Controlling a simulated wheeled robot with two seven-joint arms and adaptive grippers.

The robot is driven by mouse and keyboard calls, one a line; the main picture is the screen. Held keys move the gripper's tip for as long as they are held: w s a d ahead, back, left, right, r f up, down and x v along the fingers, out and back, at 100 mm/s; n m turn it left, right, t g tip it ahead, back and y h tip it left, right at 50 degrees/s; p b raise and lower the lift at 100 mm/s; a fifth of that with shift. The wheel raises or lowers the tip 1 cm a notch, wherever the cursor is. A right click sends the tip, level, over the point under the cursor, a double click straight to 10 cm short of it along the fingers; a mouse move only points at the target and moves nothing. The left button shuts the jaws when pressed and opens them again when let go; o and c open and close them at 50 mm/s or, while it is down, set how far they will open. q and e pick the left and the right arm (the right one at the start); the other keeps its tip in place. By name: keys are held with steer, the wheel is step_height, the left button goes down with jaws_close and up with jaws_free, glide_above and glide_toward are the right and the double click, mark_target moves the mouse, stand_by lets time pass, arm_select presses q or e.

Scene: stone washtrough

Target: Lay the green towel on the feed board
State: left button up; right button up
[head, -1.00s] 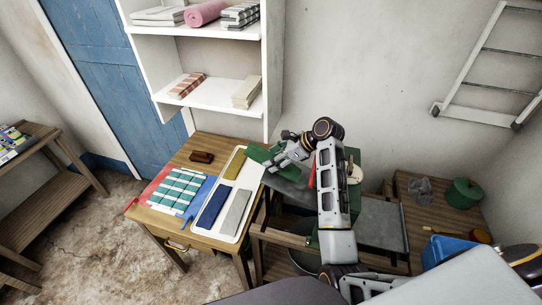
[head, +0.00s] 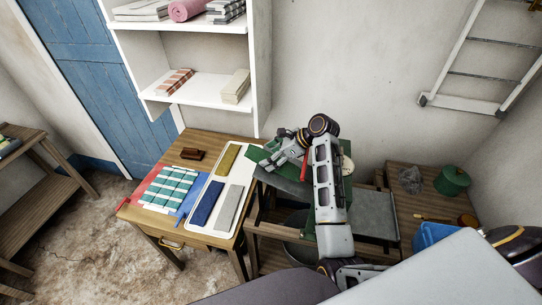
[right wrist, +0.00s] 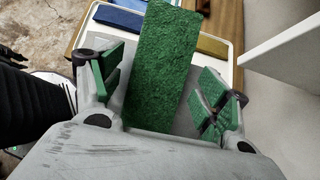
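The green towel (right wrist: 165,60) shows as a long flat strip in the right wrist view, running between my fingers toward the white tray. In the head view its end (head: 257,154) shows at the left of my right gripper (head: 290,153). In the right wrist view the fingers of my right gripper (right wrist: 160,88) are spread apart, one on each side of the towel, and do not pinch it. The grey feed board (head: 284,183) lies beneath the gripper, partly hidden by my arm. I cannot tell whether the towel touches the board along its length. My left gripper is not in view.
A wooden table (head: 140,213) at the left holds a white tray (head: 207,232) with yellow, blue and grey cloths, and a checked cloth (head: 168,188). A second grey board (head: 372,215) is right of my arm. A white shelf (head: 205,92) stands behind.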

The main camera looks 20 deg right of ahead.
stand_by(0.4)
steer(key=shift+v, duration=5.95)
